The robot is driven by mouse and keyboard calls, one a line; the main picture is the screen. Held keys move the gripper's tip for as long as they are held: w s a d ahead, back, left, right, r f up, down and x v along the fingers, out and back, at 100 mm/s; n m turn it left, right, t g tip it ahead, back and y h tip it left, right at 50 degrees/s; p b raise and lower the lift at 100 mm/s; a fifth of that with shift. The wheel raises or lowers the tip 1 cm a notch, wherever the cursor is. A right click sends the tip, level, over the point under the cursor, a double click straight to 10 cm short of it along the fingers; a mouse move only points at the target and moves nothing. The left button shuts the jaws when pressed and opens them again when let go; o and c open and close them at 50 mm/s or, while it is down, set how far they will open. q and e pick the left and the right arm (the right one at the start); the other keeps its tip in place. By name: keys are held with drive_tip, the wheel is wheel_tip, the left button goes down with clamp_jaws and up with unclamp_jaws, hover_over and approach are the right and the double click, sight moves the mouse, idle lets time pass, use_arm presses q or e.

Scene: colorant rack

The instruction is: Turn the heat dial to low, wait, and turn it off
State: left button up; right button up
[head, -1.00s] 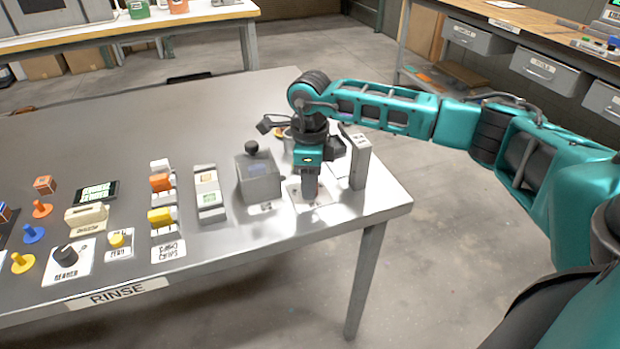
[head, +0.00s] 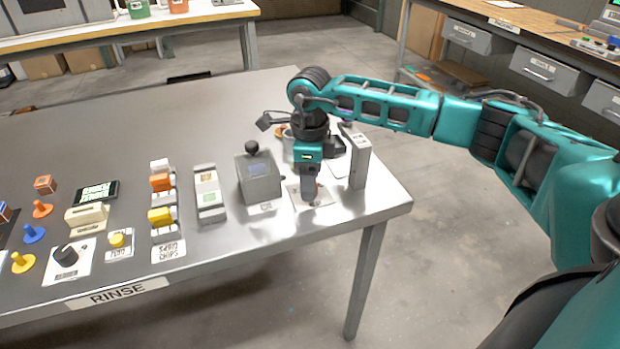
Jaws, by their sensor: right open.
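My right gripper (head: 310,194) points straight down at the right end of the table, low over a small white card (head: 325,197). It is open, and its fingers and body hide most of what is on the card, so I cannot tell whether a dial sits between them. A black round knob (head: 66,256) stands on a white labelled card at the front left, far from my gripper; its label is too small to read surely. My left gripper is out of view.
A grey box with a black ball-topped lever (head: 258,178) stands just left of my right gripper. An upright grey post (head: 359,160) stands close on its right. Switch blocks (head: 209,192) and coloured knobs fill the left front. The table's back left (head: 120,125) is clear.

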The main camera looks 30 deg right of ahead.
wheel_tip(320, 180, up, 12)
drive_tip(key=shift+r+p, duration=0.2)
drive_tip(key=shift+p, duration=0.25)
